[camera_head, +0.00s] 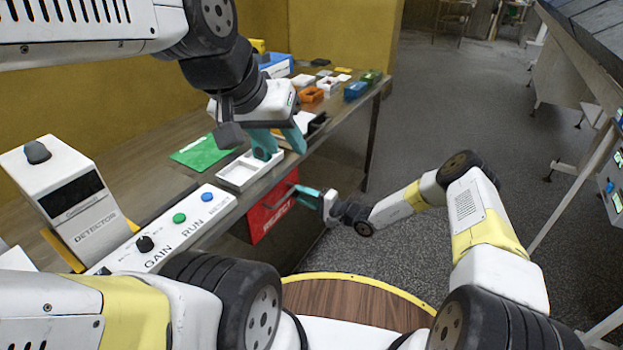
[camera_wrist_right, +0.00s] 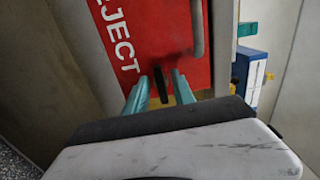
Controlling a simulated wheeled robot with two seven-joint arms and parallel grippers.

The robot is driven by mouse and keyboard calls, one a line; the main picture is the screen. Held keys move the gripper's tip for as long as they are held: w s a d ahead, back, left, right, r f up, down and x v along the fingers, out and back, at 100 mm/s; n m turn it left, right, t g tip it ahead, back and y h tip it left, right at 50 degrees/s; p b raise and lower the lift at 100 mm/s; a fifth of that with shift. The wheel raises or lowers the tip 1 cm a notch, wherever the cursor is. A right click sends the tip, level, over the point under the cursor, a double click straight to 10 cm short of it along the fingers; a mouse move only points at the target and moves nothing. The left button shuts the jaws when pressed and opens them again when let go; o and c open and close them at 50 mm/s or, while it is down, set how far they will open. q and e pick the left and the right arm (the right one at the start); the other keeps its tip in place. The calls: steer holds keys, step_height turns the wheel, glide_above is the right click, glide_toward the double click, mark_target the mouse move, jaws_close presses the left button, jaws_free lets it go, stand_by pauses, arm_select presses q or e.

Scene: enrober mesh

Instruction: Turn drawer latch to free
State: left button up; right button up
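The red drawer front (camera_head: 268,215) marked REJECT is below the table edge in the head view; it also shows in the right wrist view (camera_wrist_right: 145,40), with a grey bar handle (camera_wrist_right: 197,30). A small dark piece (camera_wrist_right: 160,85), which looks like the latch, stands against the red front. My right gripper (camera_head: 300,193) reaches the drawer from the right; in the wrist view its teal fingers (camera_wrist_right: 160,84) are apart, one on each side of the dark piece, with gaps visible. Contact cannot be told.
A white tray (camera_head: 236,184) lies under my left gripper. The control panel (camera_head: 165,235) with knob and buttons and the detector (camera_head: 75,200) stand left. Several coloured boxes sit at the table's far end. A blue box (camera_wrist_right: 247,70) is right of the drawer in the wrist view.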

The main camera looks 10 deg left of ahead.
steer(key=v, duration=0.7)
steer(key=shift+d, duration=0.35)
steer(key=shift+s, duration=0.1)
steer(key=s+d+r+n+g+h, duration=0.2)
steer(key=s+r, duration=0.1)
steer(key=r, duration=0.5)
steer(key=s+d+r+n+g+h, duration=0.2)
steer(key=s+d+r+n+g, duration=0.15)
steer(key=r, duration=0.45)
steer(key=s+d+r+n+g+h, duration=0.2)
steer(key=s+r, duration=0.2)
steer(key=r, duration=0.4)
steer(key=s+d+r+m+t+h, duration=0.3)
steer(key=s+d+r+t+h, duration=0.4)
steer(key=s+d+r, duration=1)
steer(key=s+d+h, duration=0.1)
steer(key=s, duration=0.1)
steer(key=shift+s+d+h, duration=0.25)
steer(key=shift+d+h, duration=0.15)
